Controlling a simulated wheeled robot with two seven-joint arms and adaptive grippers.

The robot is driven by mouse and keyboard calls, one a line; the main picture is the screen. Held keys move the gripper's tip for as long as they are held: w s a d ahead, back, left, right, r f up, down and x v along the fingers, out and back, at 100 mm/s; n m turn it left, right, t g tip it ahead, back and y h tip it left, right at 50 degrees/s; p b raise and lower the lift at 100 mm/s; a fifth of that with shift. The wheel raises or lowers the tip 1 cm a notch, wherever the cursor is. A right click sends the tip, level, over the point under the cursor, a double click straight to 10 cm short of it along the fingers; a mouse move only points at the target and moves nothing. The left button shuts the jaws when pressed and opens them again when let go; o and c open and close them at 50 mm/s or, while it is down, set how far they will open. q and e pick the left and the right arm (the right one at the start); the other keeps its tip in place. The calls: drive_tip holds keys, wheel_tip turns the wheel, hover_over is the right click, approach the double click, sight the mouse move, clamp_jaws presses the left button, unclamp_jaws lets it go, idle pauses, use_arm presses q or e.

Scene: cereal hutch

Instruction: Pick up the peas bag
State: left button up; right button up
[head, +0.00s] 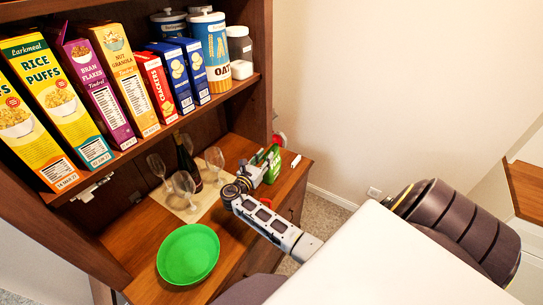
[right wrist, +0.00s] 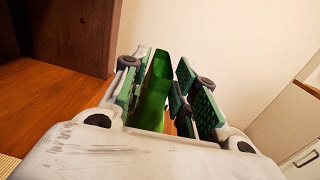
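The green peas bag (head: 273,158) stands at the right end of the hutch's wooden counter. My right gripper (head: 263,167) reaches over the counter right at the bag, hiding part of it. In the right wrist view the bag (right wrist: 156,88) shows as a green upright shape between the fingers of my right gripper (right wrist: 162,80). The fingers are apart. I cannot tell whether the left finger touches the bag. My left gripper is not in view.
A green bowl (head: 188,254) sits at the counter's front. Several glasses (head: 184,184) and a dark bottle (head: 187,163) stand on a mat left of my right gripper. A white object (head: 296,161) lies right of the bag. Cereal boxes (head: 95,85) line the shelf above.

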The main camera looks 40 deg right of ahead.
drive_tip(key=shift+f+p+x, duration=0.2)
drive_tip(key=shift+p+x, duration=0.3)
drive_tip(key=shift+x, duration=2.05)
drive_tip(key=shift+s, duration=0.1)
clamp_jaws()
